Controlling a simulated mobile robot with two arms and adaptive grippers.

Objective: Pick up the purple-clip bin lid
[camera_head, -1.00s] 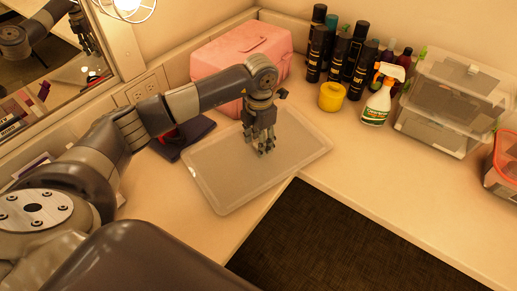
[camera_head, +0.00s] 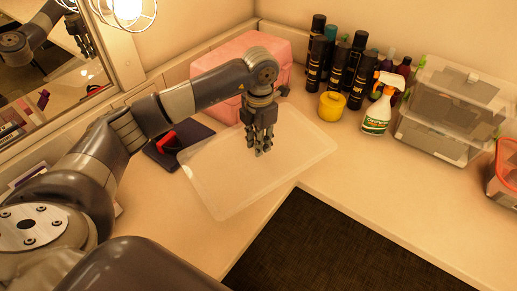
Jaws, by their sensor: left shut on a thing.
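The bin lid (camera_head: 222,180) is a flat, translucent, pale rectangular sheet over the counter corner in the head view. No purple clip can be made out on it. My left gripper (camera_head: 258,150) points straight down over the lid's middle and is shut on it. The lid looks nearly level and slightly above the counter; the gap below it is hard to judge. The fingers hide the exact place of the grip. My right gripper is not in view.
A pink case (camera_head: 245,72) stands close behind my left arm. A dark folded item (camera_head: 163,153) lies left of the lid. Dark bottles, a yellow jar (camera_head: 331,106) and a spray bottle (camera_head: 378,112) stand behind right. Clear bins (camera_head: 445,115) sit at right. The front-right counter is clear.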

